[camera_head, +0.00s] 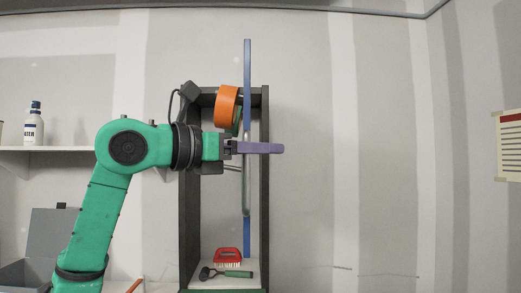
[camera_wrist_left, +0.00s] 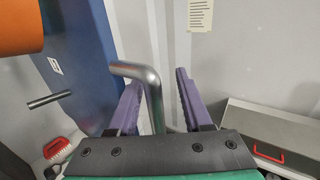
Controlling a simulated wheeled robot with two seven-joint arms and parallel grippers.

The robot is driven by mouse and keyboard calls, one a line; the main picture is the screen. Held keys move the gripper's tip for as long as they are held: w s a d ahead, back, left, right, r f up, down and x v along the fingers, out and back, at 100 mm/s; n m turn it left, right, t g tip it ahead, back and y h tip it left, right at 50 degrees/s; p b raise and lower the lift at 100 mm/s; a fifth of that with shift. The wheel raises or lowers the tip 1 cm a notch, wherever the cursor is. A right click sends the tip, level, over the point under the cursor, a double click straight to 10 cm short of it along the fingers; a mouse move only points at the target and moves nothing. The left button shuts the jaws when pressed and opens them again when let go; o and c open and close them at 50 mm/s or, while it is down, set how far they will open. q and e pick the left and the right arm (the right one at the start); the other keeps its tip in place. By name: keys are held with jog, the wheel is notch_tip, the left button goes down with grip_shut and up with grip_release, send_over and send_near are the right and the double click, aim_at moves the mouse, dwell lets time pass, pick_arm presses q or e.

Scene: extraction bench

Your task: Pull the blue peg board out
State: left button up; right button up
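The blue peg board (camera_head: 247,70) stands upright, seen edge-on, in a tall dark cabinet frame. In the left wrist view its blue face (camera_wrist_left: 85,60) is at the left. A grey metal bar handle (camera_wrist_left: 153,95) is fixed to it; in the head view the handle (camera_head: 246,185) runs along the board's edge. My left gripper (camera_head: 270,148) reaches in from the left at mid-height, its purple fingers across the board's line. In the left wrist view the gripper (camera_wrist_left: 160,82) is open, with the handle between its fingers and gaps visible. My right gripper is not in view.
An orange roll (camera_head: 227,106) hangs on the board's left side. A red brush (camera_head: 228,255) and a green-handled tool (camera_head: 236,273) lie on the cabinet floor. A bottle (camera_head: 33,125) stands on a shelf at left. The space right of the cabinet (camera_head: 265,200) looks clear.

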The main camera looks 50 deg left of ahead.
pick_arm(q)
jog(key=s+b, duration=0.3)
jog(key=s, duration=1.1)
jog(key=shift+s, duration=0.3)
jog(key=shift+a, duration=0.1)
